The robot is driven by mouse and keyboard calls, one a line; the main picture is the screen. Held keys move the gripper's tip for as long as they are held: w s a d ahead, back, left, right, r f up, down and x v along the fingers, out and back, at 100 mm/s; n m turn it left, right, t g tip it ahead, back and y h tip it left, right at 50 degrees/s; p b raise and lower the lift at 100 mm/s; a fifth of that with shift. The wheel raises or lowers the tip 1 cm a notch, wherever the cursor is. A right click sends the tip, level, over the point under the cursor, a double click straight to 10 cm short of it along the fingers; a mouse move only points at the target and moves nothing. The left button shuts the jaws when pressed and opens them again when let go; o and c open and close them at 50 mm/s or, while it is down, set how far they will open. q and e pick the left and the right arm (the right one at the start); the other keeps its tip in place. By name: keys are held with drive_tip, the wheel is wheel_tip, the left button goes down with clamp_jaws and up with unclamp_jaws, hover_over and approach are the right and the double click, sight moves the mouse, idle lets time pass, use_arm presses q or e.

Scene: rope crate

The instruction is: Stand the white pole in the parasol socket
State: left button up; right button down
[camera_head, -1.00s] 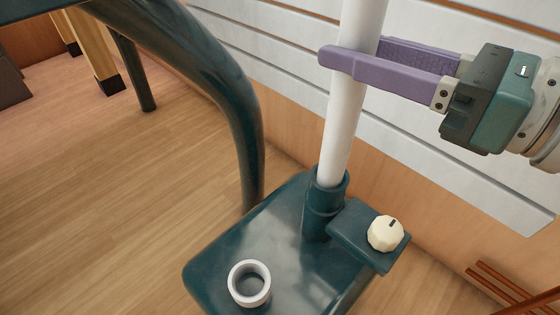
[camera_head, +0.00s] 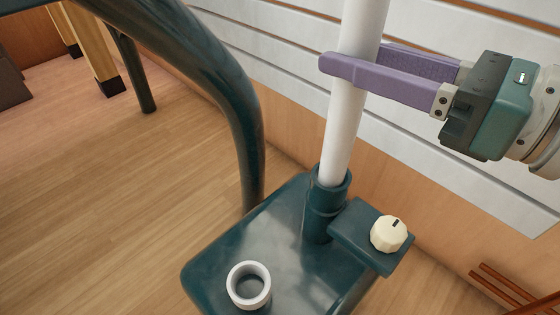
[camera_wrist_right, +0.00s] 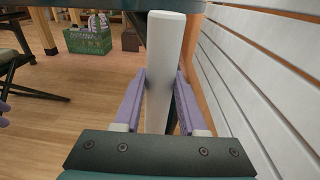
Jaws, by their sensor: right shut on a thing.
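The white pole (camera_head: 345,130) stands close to upright in the head view, with its lower end inside the dark green socket (camera_head: 325,205) on the base. My right gripper (camera_head: 352,66) is shut around the pole well above the socket, its purple fingers on either side. In the right wrist view the pole (camera_wrist_right: 162,70) rises between the fingers and its rounded top end shows. The pole's bottom end is hidden inside the socket. My left gripper is not in the head view.
The green base (camera_head: 225,250) carries a white ring (camera_head: 248,286) and a cream knob (camera_head: 388,234) on a side bracket. A thick dark green curved tube (camera_head: 225,85) stands left of the pole. A slatted white wall (camera_head: 270,60) is close behind. A green crate (camera_wrist_right: 88,38) stands farther off.

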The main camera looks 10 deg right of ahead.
drive_tip(key=shift+f, duration=0.25)
drive_tip(key=shift+f+b, duration=0.75)
drive_tip(key=shift+b, duration=0.1)
idle(0.6)
drive_tip(key=shift+c, duration=1.9)
unclamp_jaws()
drive_tip(key=v, duration=1)
drive_tip(key=shift+p, duration=0.45)
